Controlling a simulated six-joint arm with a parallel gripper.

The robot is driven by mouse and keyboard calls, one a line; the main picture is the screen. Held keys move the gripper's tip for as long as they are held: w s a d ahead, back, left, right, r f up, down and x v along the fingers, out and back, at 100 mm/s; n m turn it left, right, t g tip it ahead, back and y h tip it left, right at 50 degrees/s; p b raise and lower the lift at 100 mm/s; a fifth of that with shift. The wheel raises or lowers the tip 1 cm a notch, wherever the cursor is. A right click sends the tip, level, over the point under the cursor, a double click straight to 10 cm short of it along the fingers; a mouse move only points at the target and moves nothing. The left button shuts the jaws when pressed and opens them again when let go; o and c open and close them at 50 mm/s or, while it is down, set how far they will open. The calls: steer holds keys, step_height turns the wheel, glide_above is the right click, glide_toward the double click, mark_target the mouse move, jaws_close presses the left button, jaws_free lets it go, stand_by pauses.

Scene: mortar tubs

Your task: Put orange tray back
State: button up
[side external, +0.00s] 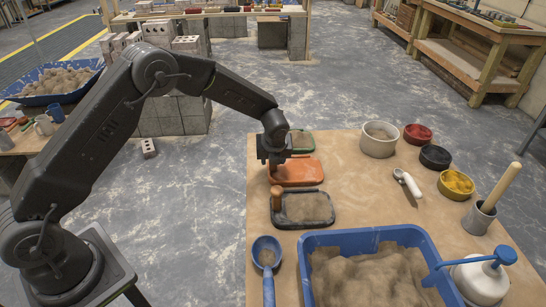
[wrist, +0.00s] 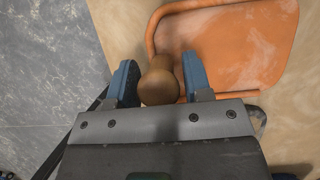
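The orange tray (side external: 297,173) lies at the left side of the work table, between a green tray (side external: 301,141) and a dark grey tray (side external: 308,208). It fills the upper right of the wrist view (wrist: 245,45). Its brown wooden knob (wrist: 158,82) stands at its near left end in that view. My gripper (side external: 275,165) is low over the tray's left end, hiding the knob in the side view. The tray looks flat; table contact is unclear.
A blue tub of mortar (side external: 370,240) and a blue scoop (side external: 267,255) are at the front. A white bowl (side external: 379,140), small colour bowls (side external: 456,185) and a white-handled tool (side external: 408,184) stand to the right. The table's left edge is close to my gripper.

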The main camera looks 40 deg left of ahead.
steer(key=shift+o, duration=1.2)
steer(key=shift+r, duration=0.1)
steer(key=s+d+r+n, duration=0.1)
steer(key=s+r+n, duration=0.25)
steer(key=r, duration=0.55)
steer(key=s+d+r+n, duration=0.2)
steer(key=s+r, duration=0.3)
steer(key=r, duration=0.4)
steer(key=s+a+r+n+t+h, duration=0.1)
steer(key=s+r+n+h, duration=0.1)
steer(key=s+r+n, duration=0.7)
steer(key=s+f+n+t+h, duration=0.1)
steer(key=s+n, duration=1.1)
steer(key=s, duration=0.6)
steer(key=shift+d+f, duration=0.15)
steer(key=shift+f, duration=0.25)
